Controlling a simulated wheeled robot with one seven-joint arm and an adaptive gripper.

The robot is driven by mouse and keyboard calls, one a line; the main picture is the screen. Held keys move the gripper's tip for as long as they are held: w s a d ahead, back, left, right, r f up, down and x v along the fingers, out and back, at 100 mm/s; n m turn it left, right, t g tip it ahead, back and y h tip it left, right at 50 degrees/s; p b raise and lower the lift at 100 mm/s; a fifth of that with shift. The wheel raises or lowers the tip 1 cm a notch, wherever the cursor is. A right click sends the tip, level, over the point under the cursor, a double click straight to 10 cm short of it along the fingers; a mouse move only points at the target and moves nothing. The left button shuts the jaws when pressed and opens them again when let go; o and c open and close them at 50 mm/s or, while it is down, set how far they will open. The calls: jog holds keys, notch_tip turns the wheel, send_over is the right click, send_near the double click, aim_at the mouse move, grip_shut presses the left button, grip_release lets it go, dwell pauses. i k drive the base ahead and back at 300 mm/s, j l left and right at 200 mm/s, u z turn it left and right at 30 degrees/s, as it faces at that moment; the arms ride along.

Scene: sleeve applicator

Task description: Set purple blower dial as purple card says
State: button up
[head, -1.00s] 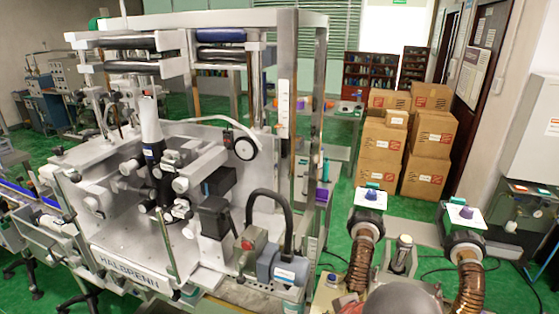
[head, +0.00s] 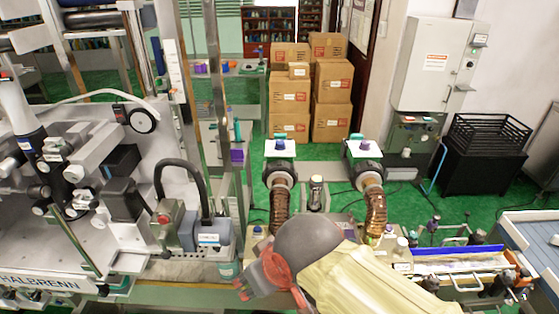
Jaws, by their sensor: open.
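Two blowers with ribbed brown hoses stand at mid-picture in the head view. The left one has a white top plate with a blue-purple dial (head: 279,146). The right one has a like plate with a purple dial (head: 364,147). Each plate has a green piece at its back edge. The dials' settings are too small to read. I cannot make out a purple card for certain; a small purple item (head: 236,156) hangs on the rack to the left. My gripper (head: 250,287) is low in the picture, partly hidden, open, and well apart from both dials.
A grey machine (head: 120,190) fills the left side. Cardboard boxes (head: 333,80) are stacked behind the blowers. A conveyor with a blue strip (head: 458,250) lies at right, near a black crate (head: 488,135). Bottles stand around the right hose. Green floor is open beyond.

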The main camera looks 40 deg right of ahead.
aim_at(365, 146)
jog(key=z, duration=1.6)
